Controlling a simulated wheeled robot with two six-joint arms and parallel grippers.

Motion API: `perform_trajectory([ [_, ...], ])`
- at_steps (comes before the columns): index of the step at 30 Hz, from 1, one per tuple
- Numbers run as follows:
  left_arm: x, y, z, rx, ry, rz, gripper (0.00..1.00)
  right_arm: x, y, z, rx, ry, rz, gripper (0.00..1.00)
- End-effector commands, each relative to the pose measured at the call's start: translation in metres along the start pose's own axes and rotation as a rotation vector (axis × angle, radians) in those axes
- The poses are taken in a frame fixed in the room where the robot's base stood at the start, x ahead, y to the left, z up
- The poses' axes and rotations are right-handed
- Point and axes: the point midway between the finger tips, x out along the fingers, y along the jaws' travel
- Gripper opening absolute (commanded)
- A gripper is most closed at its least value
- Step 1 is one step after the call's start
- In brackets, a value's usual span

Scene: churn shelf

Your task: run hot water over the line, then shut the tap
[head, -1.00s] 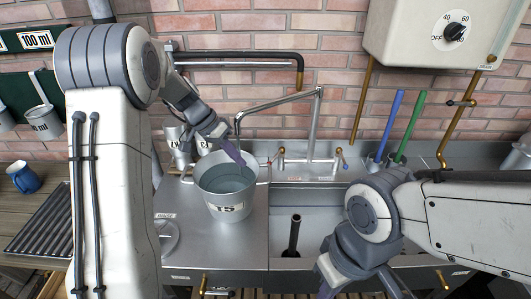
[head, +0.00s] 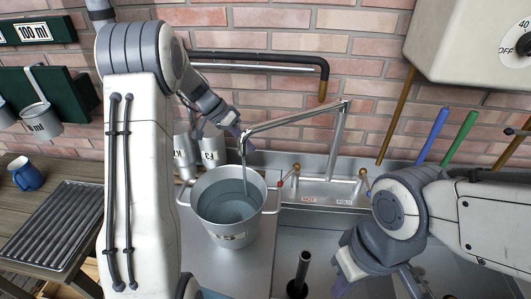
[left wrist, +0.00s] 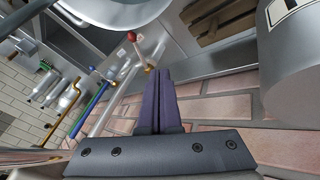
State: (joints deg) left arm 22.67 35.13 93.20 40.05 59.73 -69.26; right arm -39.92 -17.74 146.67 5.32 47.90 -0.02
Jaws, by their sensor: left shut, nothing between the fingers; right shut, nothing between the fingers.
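The tap (head: 340,135) stands behind the sink, its spout reaching left over a metal bucket (head: 212,226). A thin stream of water (head: 246,182) falls from the spout into the bucket, where water stands. The hot lever (head: 287,179) has a red end, above a HOT label; the red end also shows in the left wrist view (left wrist: 132,37). The cold lever (head: 363,181) is to its right. My left gripper (head: 242,143) is shut and empty at the spout's end; whether it touches is unclear. My right gripper (head: 342,284) is shut, low over the sink, partly cut off.
A dark upright pipe (head: 299,272) stands in the sink. Two metal cans (head: 210,150) stand behind the bucket. A blue rod (head: 432,134) and a green rod (head: 461,138) stand behind my right arm. A white heater (head: 470,40) hangs upper right. A blue mug (head: 27,175) is far left.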

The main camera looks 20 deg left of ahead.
Motion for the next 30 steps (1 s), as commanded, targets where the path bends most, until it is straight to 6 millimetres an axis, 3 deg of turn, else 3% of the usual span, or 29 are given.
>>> perform_trajectory([
  [14,0.095,0.005,-0.001,0.002,-0.008,0.005,0.00,-0.028,-0.002,-0.001,0.000,0.000,0.000,0.00],
  [21,0.112,0.030,0.001,0.002,-0.004,0.003,0.00,-0.042,-0.003,-0.002,0.001,0.000,0.000,0.00],
  [30,0.117,0.034,0.003,0.001,-0.002,0.000,0.00,-0.043,-0.003,-0.002,0.001,0.000,0.000,0.00],
])
